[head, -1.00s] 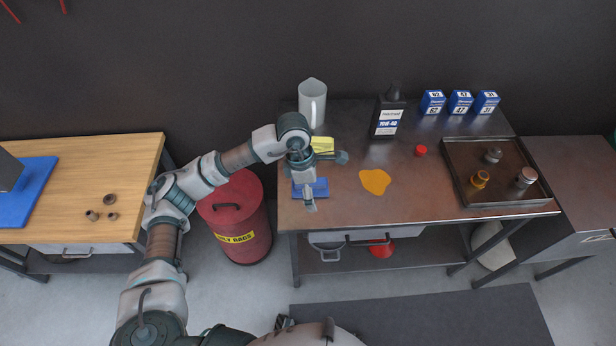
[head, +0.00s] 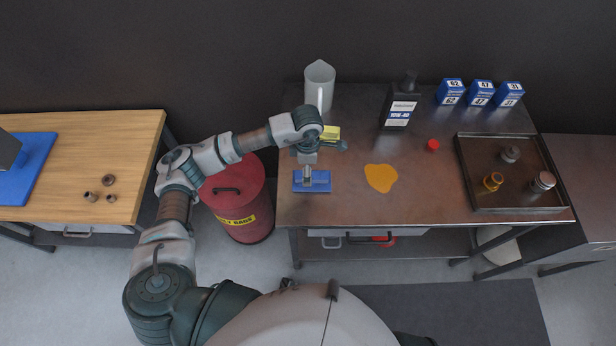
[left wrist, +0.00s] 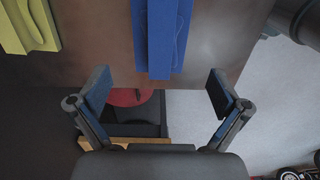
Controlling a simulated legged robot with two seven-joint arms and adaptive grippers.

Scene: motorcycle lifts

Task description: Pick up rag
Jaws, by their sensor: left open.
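A folded blue rag (head: 322,182) lies on the metal workbench (head: 430,190) near its front left corner. It shows at the top of the left wrist view (left wrist: 163,40), beyond the fingertips. A folded yellow rag (head: 331,132) lies farther back, partly hidden by my wrist; it also shows in the left wrist view (left wrist: 28,25). My left gripper (head: 307,174) is at the blue rag in the head view. In the left wrist view the fingers (left wrist: 161,88) are wide apart with nothing between them. My right gripper is not in view.
A white pitcher (head: 319,85), a black oil bottle (head: 401,105) and blue boxes (head: 481,93) stand at the back. An orange spill (head: 380,178) lies right of the blue rag. A tray (head: 515,208) is at right; a red bin (head: 235,198) stands left of the bench.

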